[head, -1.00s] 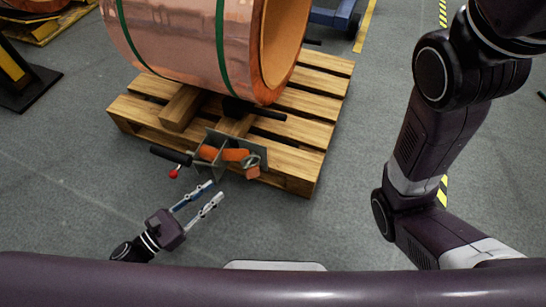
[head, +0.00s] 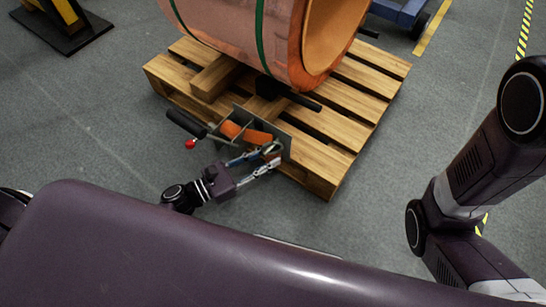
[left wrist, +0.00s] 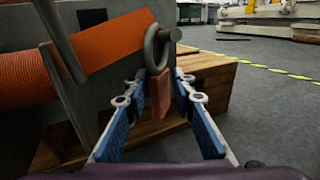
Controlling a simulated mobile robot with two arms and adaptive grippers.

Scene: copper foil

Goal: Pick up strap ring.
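The strap ring (left wrist: 152,50) is a grey metal ring on the end of an orange strap (left wrist: 112,45); it also shows small in the head view (head: 270,147). A short orange strap tail (left wrist: 160,95) hangs below the ring. My left gripper (left wrist: 160,80) is open, with one finger on each side of the ring's lower part and the tail. I cannot tell whether either finger touches them. In the head view the left gripper (head: 267,161) is at the strap device, partly over the ring. My right gripper is out of view; only its arm shows.
A metal strap bracket (head: 284,135) with a black handle and red knob (head: 190,144) stands at the edge of a wooden pallet (head: 325,160). A large copper roll (head: 225,40) with green bands lies on the pallet.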

